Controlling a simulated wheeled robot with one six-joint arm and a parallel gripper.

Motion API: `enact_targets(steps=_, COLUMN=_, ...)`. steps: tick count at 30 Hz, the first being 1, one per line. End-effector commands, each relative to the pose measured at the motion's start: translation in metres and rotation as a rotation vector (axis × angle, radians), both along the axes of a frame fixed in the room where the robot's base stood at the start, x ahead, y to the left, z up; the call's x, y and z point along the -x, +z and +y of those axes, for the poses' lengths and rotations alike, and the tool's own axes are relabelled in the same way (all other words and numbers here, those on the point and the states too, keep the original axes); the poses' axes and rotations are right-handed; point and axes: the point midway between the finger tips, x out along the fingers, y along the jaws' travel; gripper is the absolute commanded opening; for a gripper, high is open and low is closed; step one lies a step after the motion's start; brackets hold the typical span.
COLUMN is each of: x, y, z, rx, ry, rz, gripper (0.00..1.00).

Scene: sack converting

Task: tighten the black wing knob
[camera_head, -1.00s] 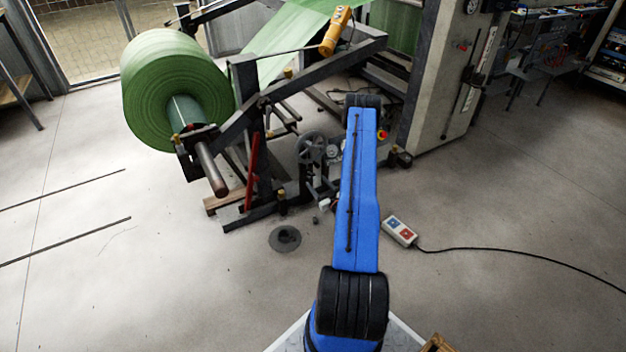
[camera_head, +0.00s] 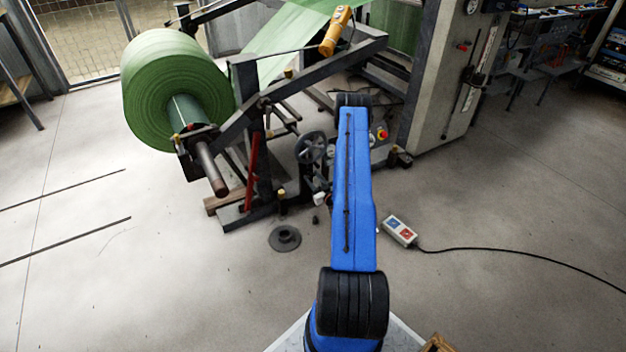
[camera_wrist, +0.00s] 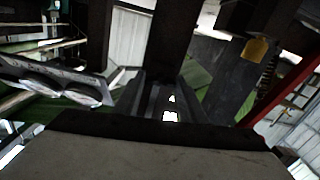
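I cannot make out the black wing knob for certain in either view; the machine parts near my gripper are dark and crowded. My gripper (camera_wrist: 168,100) shows in the wrist view as dark shapes beyond the pale housing at the bottom edge. A dark upright bar (camera_wrist: 175,40) stands just ahead of it. The opening of the fingers, and whether they touch anything, is not clear. In the head view my blue arm reaches forward to the unwind stand (camera_head: 262,165), and the arm hides most of my gripper and the parts behind it.
A green roll (camera_head: 165,85) sits on the stand's shaft at left. A spoked handwheel (camera_head: 310,147) is left of my arm. A yellow pendant (camera_head: 335,32) hangs above. A black disc (camera_head: 285,238) and a cabled control box (camera_head: 399,230) lie on the floor. Floor at right is mostly clear.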

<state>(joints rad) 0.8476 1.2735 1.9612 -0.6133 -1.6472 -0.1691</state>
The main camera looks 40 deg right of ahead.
Motion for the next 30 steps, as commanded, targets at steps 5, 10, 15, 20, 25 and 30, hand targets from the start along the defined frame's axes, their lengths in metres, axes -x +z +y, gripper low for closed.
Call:
enact_targets(steps=5, x=0.0002, y=-0.0001, z=0.0004, rx=-0.016, ry=0.001, rz=-0.004, gripper=0.15)
enact_targets(steps=10, x=0.0003, y=-0.0002, z=0.0005, rx=-0.071, ry=0.001, rz=-0.017, gripper=0.15)
enact_targets(steps=15, x=0.0004, y=-0.0002, z=0.0005, rx=-0.180, ry=0.001, rz=-0.043, gripper=0.15)
enact_targets(steps=20, x=0.0004, y=-0.0003, z=0.0005, rx=-0.317, ry=0.001, rz=-0.075, gripper=0.15)
enact_targets(steps=25, x=0.0005, y=-0.0004, z=0.0005, rx=-0.475, ry=0.000, rz=-0.113, gripper=0.15)
enact_targets(steps=30, x=0.0006, y=-0.0004, z=0.0004, rx=-0.633, ry=0.000, rz=-0.151, gripper=0.15)
